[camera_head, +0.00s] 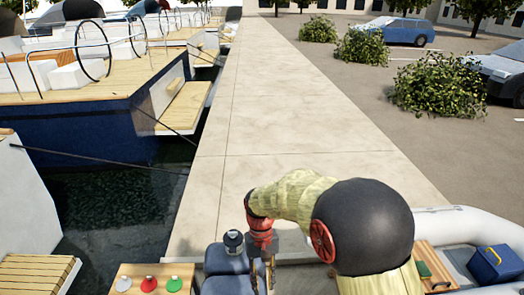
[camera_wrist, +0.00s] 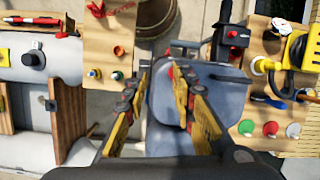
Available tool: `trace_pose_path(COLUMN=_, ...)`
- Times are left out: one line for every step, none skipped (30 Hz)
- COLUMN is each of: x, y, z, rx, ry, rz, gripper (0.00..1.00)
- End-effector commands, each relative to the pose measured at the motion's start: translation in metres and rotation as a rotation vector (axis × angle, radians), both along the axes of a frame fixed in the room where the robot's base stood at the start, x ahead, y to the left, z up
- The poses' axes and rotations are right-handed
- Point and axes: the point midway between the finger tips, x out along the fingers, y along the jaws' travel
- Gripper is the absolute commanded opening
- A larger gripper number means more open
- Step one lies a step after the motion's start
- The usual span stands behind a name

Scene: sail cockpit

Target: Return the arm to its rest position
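My gripper (camera_head: 263,268) hangs low at the front centre of the head view, over a blue-grey seat-like surface (camera_head: 224,262). My arm is bent, with its red wrist part above the gripper. In the wrist view, my gripper (camera_wrist: 157,73) has its two yellow-and-black fingers spread apart. No object shows between them; only the blue-grey surface (camera_wrist: 205,112) and pale ground lie behind.
White, red (camera_head: 148,284) and green discs sit on a wooden board at left. A black-topped winch (camera_head: 233,239) stands close beside my gripper. A yellow device (camera_wrist: 298,52) with a cable lies on another board. A blue box (camera_head: 495,264) is at right; the pavement (camera_head: 270,100) ahead is clear.

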Motion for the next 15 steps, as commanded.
trace_pose_path(x=-0.006, y=-0.008, z=0.005, rx=0.007, ry=-0.024, rz=0.002, gripper=0.26)
trace_pose_path(x=-0.01, y=-0.014, z=0.009, rx=0.01, ry=-0.038, rz=0.004, gripper=0.26)
trace_pose_path(x=-0.014, y=-0.021, z=0.014, rx=0.016, ry=-0.058, rz=0.006, gripper=0.26)
trace_pose_path(x=-0.018, y=-0.026, z=0.018, rx=0.02, ry=-0.076, rz=0.007, gripper=0.26)
trace_pose_path(x=-0.022, y=-0.031, z=0.022, rx=0.024, ry=-0.09, rz=0.008, gripper=0.26)
trace_pose_path(x=-0.027, y=-0.038, z=0.027, rx=0.029, ry=-0.113, rz=0.008, gripper=0.26)
trace_pose_path(x=-0.031, y=-0.044, z=0.031, rx=0.033, ry=-0.131, rz=0.006, gripper=0.26)
trace_pose_path(x=-0.035, y=-0.049, z=0.035, rx=0.037, ry=-0.148, rz=0.006, gripper=0.26)
trace_pose_path(x=-0.041, y=-0.056, z=0.039, rx=0.042, ry=-0.17, rz=0.005, gripper=0.26)
trace_pose_path(x=-0.045, y=-0.061, z=0.043, rx=0.045, ry=-0.189, rz=0.004, gripper=0.26)
trace_pose_path(x=-0.05, y=-0.066, z=0.046, rx=0.047, ry=-0.207, rz=0.002, gripper=0.26)
trace_pose_path(x=-0.056, y=-0.073, z=0.049, rx=0.051, ry=-0.228, rz=-0.001, gripper=0.26)
trace_pose_path(x=-0.061, y=-0.078, z=0.052, rx=0.053, ry=-0.246, rz=-0.003, gripper=0.26)
trace_pose_path(x=-0.065, y=-0.083, z=0.054, rx=0.055, ry=-0.264, rz=-0.005, gripper=0.26)
trace_pose_path(x=-0.071, y=-0.089, z=0.057, rx=0.058, ry=-0.288, rz=-0.009, gripper=0.26)
